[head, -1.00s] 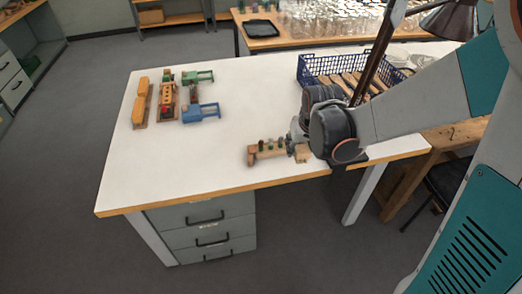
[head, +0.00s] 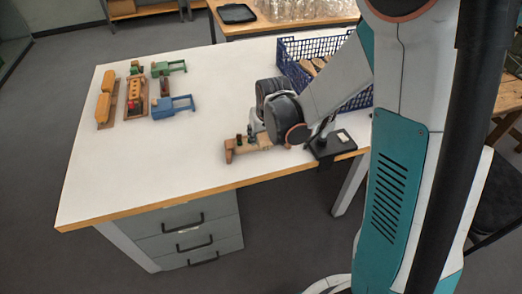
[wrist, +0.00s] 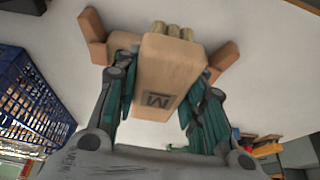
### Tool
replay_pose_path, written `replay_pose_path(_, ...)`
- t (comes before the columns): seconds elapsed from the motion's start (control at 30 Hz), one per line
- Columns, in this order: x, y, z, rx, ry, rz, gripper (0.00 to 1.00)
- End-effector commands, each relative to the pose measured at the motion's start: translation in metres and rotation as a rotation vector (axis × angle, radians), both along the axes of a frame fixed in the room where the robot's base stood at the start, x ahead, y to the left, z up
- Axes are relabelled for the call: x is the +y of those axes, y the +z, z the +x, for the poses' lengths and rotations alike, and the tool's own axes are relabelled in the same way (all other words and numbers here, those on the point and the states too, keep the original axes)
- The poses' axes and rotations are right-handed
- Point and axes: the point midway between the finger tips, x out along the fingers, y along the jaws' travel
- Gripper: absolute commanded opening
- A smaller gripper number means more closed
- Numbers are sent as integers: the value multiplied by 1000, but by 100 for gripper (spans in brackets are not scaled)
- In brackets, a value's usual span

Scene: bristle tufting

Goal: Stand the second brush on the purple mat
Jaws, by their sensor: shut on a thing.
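My gripper (wrist: 158,95) is closed around a pale wooden brush block (wrist: 162,68) marked with an M; dark green fingers press on both sides of it. Several tan tufts (wrist: 173,31) show at its far end. In the head view my gripper (head: 252,131) is low over the front of the white table, and my wrist hides most of the block. A wooden holder (head: 231,151) sits just there; its reddish-brown end (wrist: 92,38) shows behind the block in the wrist view. I cannot tell whether block and holder touch. No purple mat is visible in either view.
A black clamp base (head: 335,143) sits at the table's front edge. Yellow, green and blue (head: 172,107) fixtures stand at the left. The white tabletop (head: 150,165) between is clear.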

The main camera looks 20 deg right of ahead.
Motion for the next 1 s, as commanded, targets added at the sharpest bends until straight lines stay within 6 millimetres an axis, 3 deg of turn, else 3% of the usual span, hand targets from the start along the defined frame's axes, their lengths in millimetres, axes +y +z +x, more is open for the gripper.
replay_pose_path(0.27,0,-21,0,0,0,0,15)
replay_pose_path(0.43,0,-46,1,0,0,0,15)
replay_pose_path(0.5,0,-54,0,0,0,0,7)
replay_pose_path(0.9,0,-59,0,0,0,0,7)
replay_pose_path(0.93,0,-59,0,0,0,0,39)
replay_pose_path(1.0,0,-58,0,0,0,0,55)
